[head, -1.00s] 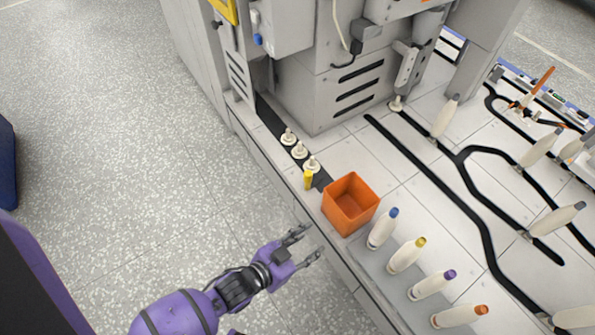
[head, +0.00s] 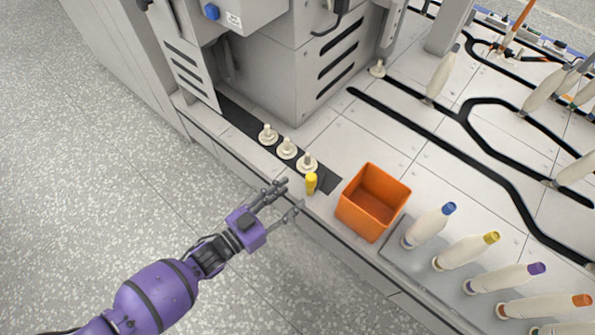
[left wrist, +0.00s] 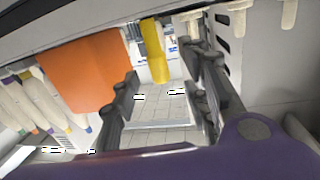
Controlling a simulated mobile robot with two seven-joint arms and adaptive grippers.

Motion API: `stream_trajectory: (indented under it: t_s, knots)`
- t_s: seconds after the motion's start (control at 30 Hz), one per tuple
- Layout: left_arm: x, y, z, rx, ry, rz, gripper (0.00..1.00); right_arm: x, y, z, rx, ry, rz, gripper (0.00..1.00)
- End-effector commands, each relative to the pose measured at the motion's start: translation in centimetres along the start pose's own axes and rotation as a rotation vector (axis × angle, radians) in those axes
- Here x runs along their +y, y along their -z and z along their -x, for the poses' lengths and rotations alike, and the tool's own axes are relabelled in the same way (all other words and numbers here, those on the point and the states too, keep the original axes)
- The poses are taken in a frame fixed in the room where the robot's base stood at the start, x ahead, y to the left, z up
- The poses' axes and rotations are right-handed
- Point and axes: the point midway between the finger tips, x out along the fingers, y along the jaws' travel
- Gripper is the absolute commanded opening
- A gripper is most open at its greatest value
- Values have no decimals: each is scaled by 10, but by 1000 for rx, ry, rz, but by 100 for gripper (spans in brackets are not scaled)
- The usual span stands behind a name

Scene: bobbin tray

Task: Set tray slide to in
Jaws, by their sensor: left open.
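The tray slide is a dark strip (head: 248,123) along the machine's front ledge, with three white bobbin holders (head: 286,148) standing on it. A yellow knob (head: 311,183) stands upright at its near end. My left gripper (head: 290,197) is open and empty, just left of the yellow knob and apart from it in the head view. In the left wrist view, the yellow knob (left wrist: 154,52) shows between the two spread fingers (left wrist: 160,80), beyond their tips or near them; I cannot tell the exact gap. My right gripper is not in view.
An orange box (head: 373,202) stands right of the knob, and it also shows in the left wrist view (left wrist: 80,72). The grey machine (head: 290,60) rises behind the strip. The floor left of the ledge is clear.

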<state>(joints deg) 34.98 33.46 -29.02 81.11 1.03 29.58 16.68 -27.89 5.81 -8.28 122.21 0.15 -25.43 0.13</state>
Motion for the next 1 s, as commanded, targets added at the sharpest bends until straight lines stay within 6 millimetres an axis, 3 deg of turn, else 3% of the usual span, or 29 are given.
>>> stream_trajectory:
  t_s: [0.17, 0.6, 1.0]
  knots:
    - [4, 12, -6, 53, -16, 33, 42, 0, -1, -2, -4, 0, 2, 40]
    - [5, 13, -69, 50, -15, 32, 42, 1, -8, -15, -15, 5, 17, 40]
    - [5, 15, -77, 48, -14, 32, 41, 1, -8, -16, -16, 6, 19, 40]
